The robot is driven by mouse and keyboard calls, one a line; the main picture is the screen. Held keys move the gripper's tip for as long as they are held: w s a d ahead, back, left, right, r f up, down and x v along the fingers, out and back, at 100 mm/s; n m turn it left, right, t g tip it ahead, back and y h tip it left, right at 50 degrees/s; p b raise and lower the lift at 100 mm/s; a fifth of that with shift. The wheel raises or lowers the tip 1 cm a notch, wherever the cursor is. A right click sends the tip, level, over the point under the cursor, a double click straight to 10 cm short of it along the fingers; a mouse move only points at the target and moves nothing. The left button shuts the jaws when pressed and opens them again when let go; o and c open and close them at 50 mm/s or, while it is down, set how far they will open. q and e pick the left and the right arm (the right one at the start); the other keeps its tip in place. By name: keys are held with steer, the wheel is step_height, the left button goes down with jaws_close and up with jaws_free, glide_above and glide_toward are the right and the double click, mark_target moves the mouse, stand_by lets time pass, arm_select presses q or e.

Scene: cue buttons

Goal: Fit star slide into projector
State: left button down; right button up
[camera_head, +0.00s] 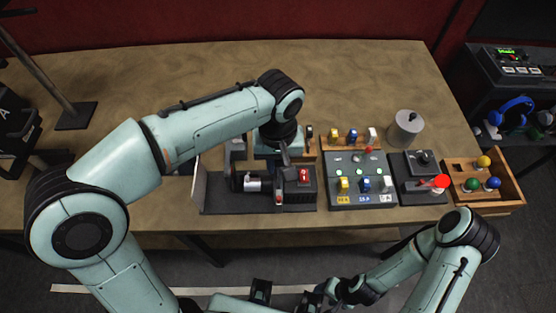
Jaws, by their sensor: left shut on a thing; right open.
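The projector (298,188) appears to be the dark unit with a black barrel and a red-topped part, on a dark tray (245,207) at the table's front. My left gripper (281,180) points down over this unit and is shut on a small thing. That thing is mostly hidden by the fingers, so I cannot tell whether it is the star slide or whether it touches the projector. My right gripper (312,297) is low at the bottom of the view, in front of the table, open and apart from the objects.
Right of the projector is a grey panel (361,200) with yellow, blue and white buttons. A wooden rack (327,145) stands behind it. The table's back is clear.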

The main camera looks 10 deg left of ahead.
mark_target(278, 173)
arm_select(q)
steer(key=shift+f+b, duration=1.35)
steer(key=shift+f, duration=0.95)
arm_select(e)
steer(key=shift+s+f, duration=0.35)
steer(key=shift+f, duration=0.4)
steer(key=shift+s+f, duration=0.35)
steer(key=shift+f, duration=0.4)
arm_select(q)
steer(key=c, duration=0.8)
jaws_free()
steer(key=shift+r, duration=0.1)
arm_select(e)
steer(key=shift+r, duration=0.15)
arm_select(q)
steer(key=shift+r+p, duration=1.65)
steer(key=shift+r, duration=0.4)
steer(key=shift+r+p, duration=0.95)
steer(key=shift+r, duration=0.45)
arm_select(e)
steer(key=w+r, duration=0.3)
steer(key=r, duration=0.2)
steer(key=shift+r, duration=0.35)
arm_select(q)
steer(key=shift+f, duration=0.1)
